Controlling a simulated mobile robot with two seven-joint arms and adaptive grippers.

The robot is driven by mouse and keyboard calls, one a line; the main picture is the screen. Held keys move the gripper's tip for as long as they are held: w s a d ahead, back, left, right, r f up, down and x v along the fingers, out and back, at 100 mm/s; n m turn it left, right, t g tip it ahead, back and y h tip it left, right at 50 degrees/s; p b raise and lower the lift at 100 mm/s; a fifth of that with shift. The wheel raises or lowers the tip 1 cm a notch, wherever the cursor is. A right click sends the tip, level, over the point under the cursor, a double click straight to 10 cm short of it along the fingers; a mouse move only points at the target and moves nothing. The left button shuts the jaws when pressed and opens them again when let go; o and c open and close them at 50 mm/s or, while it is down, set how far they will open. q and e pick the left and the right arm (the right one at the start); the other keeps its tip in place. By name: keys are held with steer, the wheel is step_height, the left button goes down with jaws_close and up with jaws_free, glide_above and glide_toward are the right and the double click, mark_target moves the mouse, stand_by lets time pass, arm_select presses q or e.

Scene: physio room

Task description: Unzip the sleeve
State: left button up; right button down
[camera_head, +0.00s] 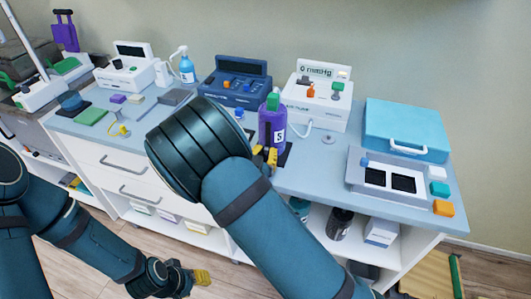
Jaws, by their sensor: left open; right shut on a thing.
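A purple upright item marked S (271,128), which looks like the sleeve, stands near the counter's front edge. It has a green top. No zip can be made out on it. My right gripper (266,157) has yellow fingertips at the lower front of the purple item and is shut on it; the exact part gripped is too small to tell. My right forearm hides what lies left of it. My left gripper (200,277) is open and empty, low over the floor in front of the drawers, away from the counter top.
A white pump box reading 0 mmHg (318,105) and a dark blue box (227,88) stand behind the purple item. A grey tray (402,205) and a teal case (407,132) are at the right.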

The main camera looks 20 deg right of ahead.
step_height(320, 180, up, 9)
steer(key=p, duration=0.5)
steer(key=shift+f, duration=0.1)
steer(key=c, duration=0.9)
jaws_free()
steer(key=shift+c, duration=0.2)
glide_toward(268, 124)
steer(key=v, duration=0.4)
steer(key=shift+s+a, duration=0.1)
steer(key=shift+s, duration=0.1)
